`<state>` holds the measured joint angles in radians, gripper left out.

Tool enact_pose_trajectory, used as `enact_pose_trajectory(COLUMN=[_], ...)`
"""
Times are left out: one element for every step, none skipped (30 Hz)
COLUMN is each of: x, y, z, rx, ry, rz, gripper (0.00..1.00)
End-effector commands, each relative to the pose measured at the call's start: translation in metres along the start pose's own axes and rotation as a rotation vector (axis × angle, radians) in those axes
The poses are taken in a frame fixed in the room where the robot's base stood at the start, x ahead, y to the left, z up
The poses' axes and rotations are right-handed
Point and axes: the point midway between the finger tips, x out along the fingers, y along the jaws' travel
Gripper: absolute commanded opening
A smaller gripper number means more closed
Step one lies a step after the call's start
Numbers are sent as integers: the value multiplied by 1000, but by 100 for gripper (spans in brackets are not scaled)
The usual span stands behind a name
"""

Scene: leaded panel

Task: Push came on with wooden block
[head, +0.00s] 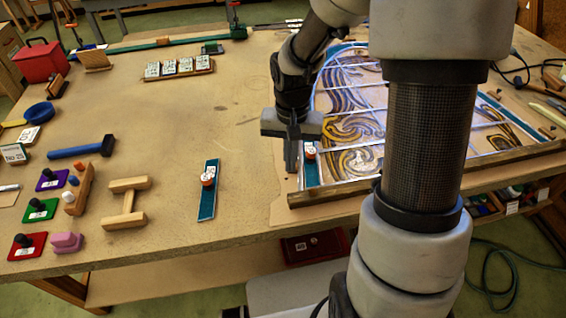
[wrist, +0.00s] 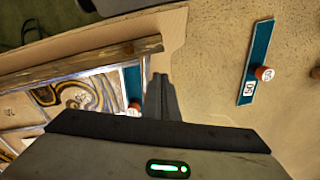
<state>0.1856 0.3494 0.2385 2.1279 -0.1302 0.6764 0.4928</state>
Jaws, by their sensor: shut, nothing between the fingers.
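The leaded panel (head: 355,110) has swirling blue and yellow glass crossed by pale came strips. It sits in a wooden frame on the bench at right and is partly hidden by my arm. My gripper (head: 291,168) points down just left of the panel's near left corner, shut and empty. In the wrist view my gripper (wrist: 160,82) shows beside the frame's corner. Which piece is the wooden block is unclear: an H-shaped wooden piece (head: 127,203) and a wooden piece with pegs (head: 79,190) lie at left, apart from my gripper.
A teal strip with a red-sided, labelled knob (head: 208,190) lies left of my gripper; it also shows in the wrist view (wrist: 256,65). A similar red knob (head: 309,151) stands at the panel's left edge. A blue hammer (head: 82,147) lies left. The bench middle is clear.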

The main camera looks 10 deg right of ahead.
Motion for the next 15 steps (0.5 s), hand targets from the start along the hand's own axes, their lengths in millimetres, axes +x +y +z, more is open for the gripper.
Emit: enact_pose_trajectory(x=[10,15,24,30,37,46,52,59,68,74,80,88,89,85,85], y=[0,0,0,0,0,0,0,0,-1,0,-1,-1,-1,-1,-1], z=[2,2,2,2,2,2,2,2,2,2,2,2,-1,-10,-16], rx=[-1,-1,-2,-3,-4,-4,-4,-4,-5,-5,-5,-5,-5,-3,-3], ry=[-6,-6,-7,-6,-8,-8,-7,-8,-7,-8,-6,-7,-4,0,0], rz=[1,0,1,1,1,1,2,2,1,2,1,1,0,-1,-1], gripper=[0,0,0,0,0,0,0,0,0,0,0,0,0,0,0])
